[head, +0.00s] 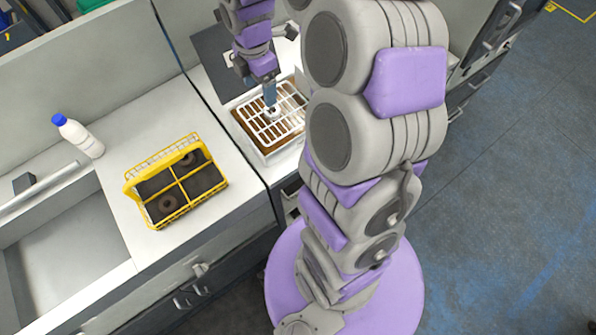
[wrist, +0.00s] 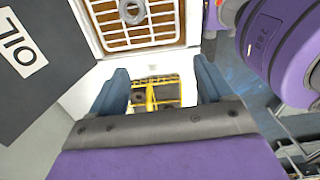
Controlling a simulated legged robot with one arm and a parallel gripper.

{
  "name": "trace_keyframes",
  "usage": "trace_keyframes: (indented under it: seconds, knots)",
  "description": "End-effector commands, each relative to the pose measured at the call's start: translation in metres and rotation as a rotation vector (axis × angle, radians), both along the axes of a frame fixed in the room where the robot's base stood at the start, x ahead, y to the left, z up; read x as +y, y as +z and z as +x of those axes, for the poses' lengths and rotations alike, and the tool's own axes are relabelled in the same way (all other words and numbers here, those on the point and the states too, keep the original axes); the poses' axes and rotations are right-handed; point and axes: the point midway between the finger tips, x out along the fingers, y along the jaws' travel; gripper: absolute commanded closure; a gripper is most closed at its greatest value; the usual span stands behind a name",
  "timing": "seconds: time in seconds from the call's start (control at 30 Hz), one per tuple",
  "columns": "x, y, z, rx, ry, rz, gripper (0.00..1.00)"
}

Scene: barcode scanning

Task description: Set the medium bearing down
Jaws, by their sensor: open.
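A silver ring-shaped bearing (wrist: 132,11), likely the medium one, lies on the white grid rack (wrist: 165,22) at the top edge of the wrist view. In the head view the bearing (head: 273,113) shows small on the white rack (head: 288,128), just below my gripper's tips. My gripper (head: 270,97) points down over the rack. In the wrist view its two blue-grey fingers (wrist: 162,85) stand wide apart with nothing held between them. The bearing is clear of the fingers.
A yellow wire basket (head: 132,190) with dark rings in it stands on the left counter, beside a white bottle (head: 80,136) with a blue cap. Counter around the basket is free.

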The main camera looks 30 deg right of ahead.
Motion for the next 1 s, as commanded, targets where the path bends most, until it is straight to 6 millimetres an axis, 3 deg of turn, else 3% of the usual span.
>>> trace_keyframes:
  seconds: [0.1, 0.23, 0.43, 0.6, 0.8, 1.0]
  knots:
    - [0.029, 0.022, -0.041, 0.021, -0.217, -0.009, 0.2]
    - [0.053, 0.037, -0.088, 0.048, -0.487, -0.027, 0.2]
    - [0.074, 0.049, -0.166, 0.087, -0.931, -0.075, 0.2]
    - [0.084, 0.047, -0.227, 0.113, -1.301, -0.125, 0.2]
    - [0.089, 0.042, -0.268, 0.127, -1.582, -0.16, 0.2]
    - [0.09, 0.04, -0.276, 0.131, -1.651, -0.173, 0.2]
